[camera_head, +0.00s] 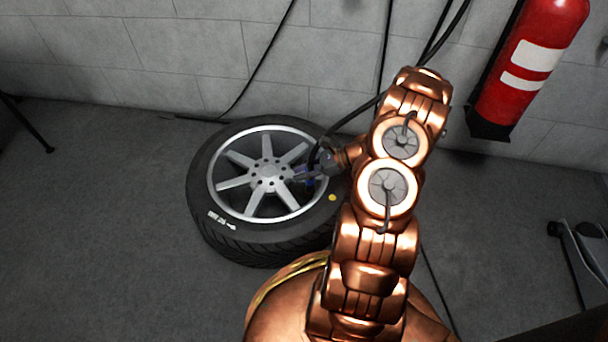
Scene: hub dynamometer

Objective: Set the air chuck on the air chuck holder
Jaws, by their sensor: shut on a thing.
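My gripper (306,177) is over the right side of a wheel lying flat on the floor, near its rim and spokes. It is shut on a small dark, bluish thing that looks like the air chuck (309,183); fingers and shadow hide most of it. I cannot tell whether it touches the wheel. A black line (345,121) curves from behind my arm down towards the gripper. I cannot make out the air chuck holder in this view.
The tyre (225,232) with its silver spoked rim (235,183) lies on grey floor by the block wall. A red fire extinguisher (525,70) is at upper right. Black hoses (262,62) hang along the wall. A dark metal stand (585,250) is at far right.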

